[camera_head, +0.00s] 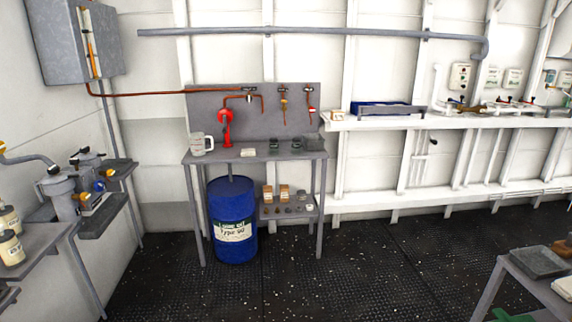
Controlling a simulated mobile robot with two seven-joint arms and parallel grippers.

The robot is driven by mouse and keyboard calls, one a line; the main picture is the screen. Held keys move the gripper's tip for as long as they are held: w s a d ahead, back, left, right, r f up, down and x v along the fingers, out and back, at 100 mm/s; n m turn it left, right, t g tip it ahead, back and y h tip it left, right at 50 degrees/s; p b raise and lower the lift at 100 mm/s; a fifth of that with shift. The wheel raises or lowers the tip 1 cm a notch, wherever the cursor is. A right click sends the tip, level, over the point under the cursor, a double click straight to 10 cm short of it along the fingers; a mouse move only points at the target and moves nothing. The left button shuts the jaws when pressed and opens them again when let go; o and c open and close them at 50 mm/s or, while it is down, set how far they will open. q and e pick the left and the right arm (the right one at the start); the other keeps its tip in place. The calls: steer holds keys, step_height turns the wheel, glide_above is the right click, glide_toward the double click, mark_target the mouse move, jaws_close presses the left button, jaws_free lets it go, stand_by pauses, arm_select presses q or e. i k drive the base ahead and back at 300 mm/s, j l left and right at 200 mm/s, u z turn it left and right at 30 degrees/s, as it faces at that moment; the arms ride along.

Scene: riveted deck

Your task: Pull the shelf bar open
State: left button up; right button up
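A long white wall shelf (450,122) runs along the back wall from the middle to the right. A grey bar (400,112) stands along its front edge, with a blue case (372,104) right behind it. This looks like the shelf bar, but at this distance I cannot tell how it is fixed or whether it is open. Neither of my grippers is in view.
A grey workbench (255,156) with a red hand pump (226,127) stands against the back wall, a blue drum (232,222) beneath it. Grey tables stand at the left and lower right (545,290). The dark floor (385,265) between is mostly clear.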

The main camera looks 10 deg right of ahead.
mark_target(392, 109)
steer(key=i, duration=1.45)
steer(key=i+z, duration=0.35)
steer(key=i, duration=0.25)
steer(key=i+j+z, duration=0.3)
steer(key=i, duration=0.3)
steer(key=i+j+z, duration=0.15)
steer(key=i+z, duration=0.3)
steer(key=i+j+z, duration=0.4)
steer(key=i+l, duration=0.05)
steer(key=i, duration=0.05)
